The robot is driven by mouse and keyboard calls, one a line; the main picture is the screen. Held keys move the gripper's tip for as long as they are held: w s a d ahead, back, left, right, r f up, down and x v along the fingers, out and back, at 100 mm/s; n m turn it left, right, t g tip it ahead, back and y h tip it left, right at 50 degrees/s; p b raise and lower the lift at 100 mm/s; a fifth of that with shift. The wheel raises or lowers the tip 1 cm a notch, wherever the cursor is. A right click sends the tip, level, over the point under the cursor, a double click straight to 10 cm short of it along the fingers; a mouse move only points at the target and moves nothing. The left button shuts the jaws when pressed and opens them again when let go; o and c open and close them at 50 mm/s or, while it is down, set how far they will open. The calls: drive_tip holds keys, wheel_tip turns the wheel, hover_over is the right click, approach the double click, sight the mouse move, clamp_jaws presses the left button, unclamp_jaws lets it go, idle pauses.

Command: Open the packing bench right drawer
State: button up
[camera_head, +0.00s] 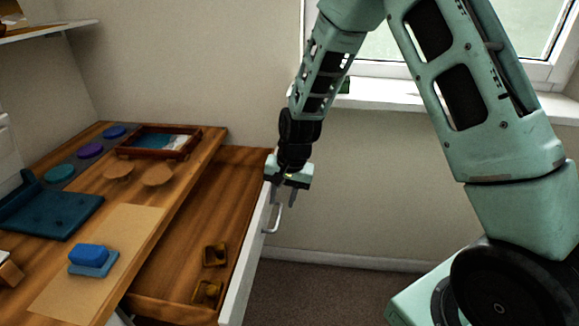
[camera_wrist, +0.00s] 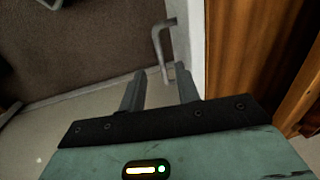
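The drawer (camera_head: 188,225) of the wooden packing bench (camera_head: 205,150) stands pulled well out, its wooden inside showing. Its white front (camera_head: 246,262) faces right and carries a curved metal handle (camera_head: 273,222). My gripper (camera_head: 285,200) is at the far end of the drawer front, close to the handle. In the wrist view the handle (camera_wrist: 158,38) reaches down towards the space between the fingertips (camera_wrist: 159,74). The fingers are apart, with a gap between them. I cannot tell whether either finger touches the handle.
Two small amber-brown pieces (camera_head: 215,255) lie in the drawer. The bench top holds a framed tray (camera_head: 126,153), coloured discs (camera_head: 90,150), a dark teal mat (camera_head: 50,213) and a blue block (camera_head: 88,255). A wall and window sill (camera_head: 385,95) stand behind. Carpeted floor (camera_head: 330,292) is clear right of the drawer.

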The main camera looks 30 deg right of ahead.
wheel_tip(320, 180, up, 10)
drive_tip(key=s+d, duration=0.1)
drive_tip(key=shift+d+r+p, duration=0.25)
drive_tip(key=shift+d+p, duration=0.05)
drive_tip(key=shift+s, duration=0.1)
drive_tip(key=s+a+r+n+g+p, duration=0.1)
drive_tip(key=s+a+r+n+p, duration=0.1)
drive_tip(key=s+a+r+n, duration=0.35)
drive_tip(key=s+a+r+n+p, duration=0.2)
drive_tip(key=s+a+r, duration=0.1)
drive_tip(key=s+a, duration=0.5)
drive_tip(key=s+r+n+h+p, duration=0.1)
drive_tip(key=s+r+n, duration=0.1)
drive_tip(key=s+n, duration=0.5)
drive_tip(key=s, duration=0.6)
drive_tip(key=shift+s+r, duration=0.2)
drive_tip(key=shift+r, duration=0.05)
